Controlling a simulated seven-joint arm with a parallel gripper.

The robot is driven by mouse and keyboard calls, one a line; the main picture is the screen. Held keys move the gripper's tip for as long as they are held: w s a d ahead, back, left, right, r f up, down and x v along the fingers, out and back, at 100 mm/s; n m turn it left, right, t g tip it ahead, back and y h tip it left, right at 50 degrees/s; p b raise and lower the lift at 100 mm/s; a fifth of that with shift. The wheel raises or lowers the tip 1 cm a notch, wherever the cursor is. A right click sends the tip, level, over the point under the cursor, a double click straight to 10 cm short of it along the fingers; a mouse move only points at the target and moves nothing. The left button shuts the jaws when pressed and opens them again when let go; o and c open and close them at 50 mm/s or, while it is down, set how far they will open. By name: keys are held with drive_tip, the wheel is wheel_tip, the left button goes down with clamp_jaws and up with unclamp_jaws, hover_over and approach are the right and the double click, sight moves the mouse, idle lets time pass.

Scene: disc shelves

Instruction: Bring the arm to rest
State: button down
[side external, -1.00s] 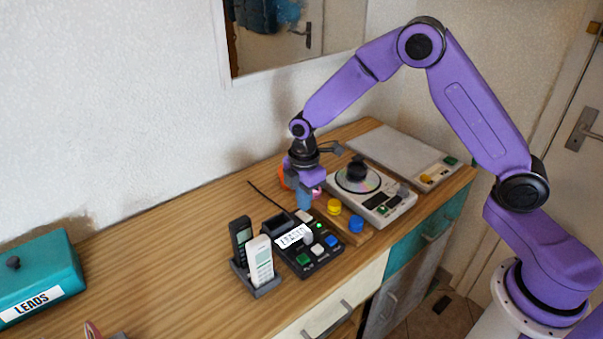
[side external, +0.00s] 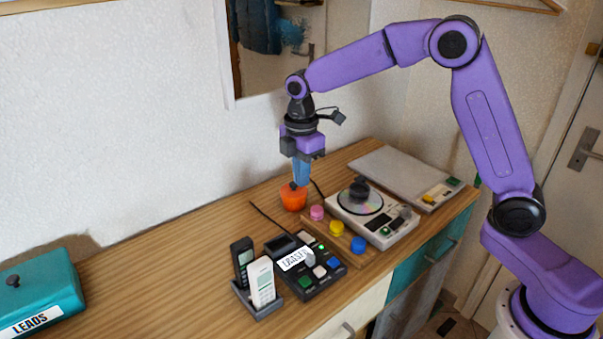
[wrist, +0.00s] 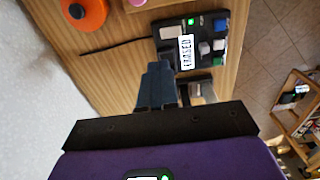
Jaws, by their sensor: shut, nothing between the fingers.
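My gripper (side external: 302,173) is shut and empty, pointing down above the wooden counter (side external: 190,228). In the side view its blue fingertips are just above or behind an orange round pot with a dark knob (side external: 293,198); I cannot tell if they touch there. In the wrist view the closed fingers (wrist: 158,80) show clear of the orange pot (wrist: 84,14), which lies at the upper left. The purple arm is bent up from its base at the right.
A black button box (side external: 318,277) and a phone cradle (side external: 258,305) stand in front. Coloured knobs on a wooden strip (side external: 350,256), a disc player (side external: 385,232) and a grey flat device (side external: 395,170) are to the right. A teal LEADS box (side external: 40,285) is far left.

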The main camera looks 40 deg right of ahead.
drive_tip(key=shift+s, duration=0.1)
drive_tip(key=s+r+m, duration=0.3)
drive_tip(key=s, duration=1.4)
drive_tip(key=s+d+f+m, duration=0.1)
drive_tip(key=s+d, duration=0.2)
drive_tip(key=s, duration=0.5)
drive_tip(key=s+d+m, duration=0.1)
drive_tip(key=s+d, duration=0.3)
drive_tip(key=s, duration=0.5)
drive_tip(key=shift+f, duration=0.35)
